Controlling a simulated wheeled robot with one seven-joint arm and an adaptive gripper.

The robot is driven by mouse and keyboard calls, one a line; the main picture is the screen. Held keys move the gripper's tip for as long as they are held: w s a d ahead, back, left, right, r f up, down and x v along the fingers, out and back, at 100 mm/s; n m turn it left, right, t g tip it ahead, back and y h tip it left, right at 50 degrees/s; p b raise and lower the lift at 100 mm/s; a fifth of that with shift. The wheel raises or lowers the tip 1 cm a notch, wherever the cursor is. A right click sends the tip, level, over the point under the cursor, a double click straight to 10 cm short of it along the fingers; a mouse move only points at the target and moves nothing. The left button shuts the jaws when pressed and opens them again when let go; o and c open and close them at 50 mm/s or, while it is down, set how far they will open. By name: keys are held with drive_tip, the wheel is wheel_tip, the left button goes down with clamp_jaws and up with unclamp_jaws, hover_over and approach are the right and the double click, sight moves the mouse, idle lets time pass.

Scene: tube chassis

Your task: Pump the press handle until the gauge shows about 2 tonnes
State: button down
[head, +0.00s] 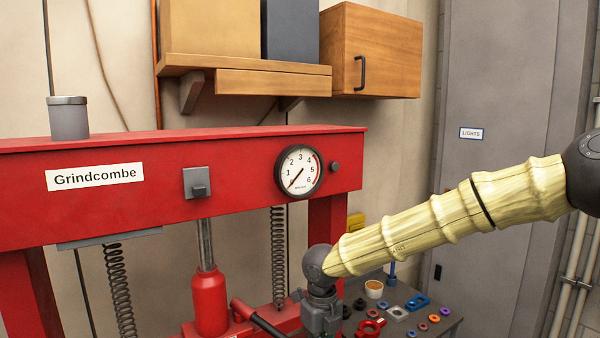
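The red press (230,148) fills the left and middle, labelled Grindcombe. Its round white gauge (298,170) is on the right of the top beam. The needle points to the lower left, at about 0. A red bottle jack (210,300) stands under the beam with its grey ram up. The pump handle (265,325) starts from a red socket right of the jack and runs as a dark bar down to the right. My gripper (322,318) points down at the bottom edge, right of the handle. Its fingertips are cut off, so contact and opening cannot be seen.
A bench behind my gripper holds an orange-rimmed cup (374,289), a blue part (417,302) and several coloured rings. A wooden shelf (245,75) and cabinet (372,50) hang above. Coil springs flank the jack. A grey locker (500,60) stands at right.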

drive_tip(key=shift+f, duration=0.6)
idle(0.3)
wheel_tip(320, 180, up, 6)
drive_tip(key=p, duration=0.5)
drive_tip(key=shift+r, duration=0.1)
wheel_tip(320, 180, up, 8)
drive_tip(key=shift+r, duration=0.25)
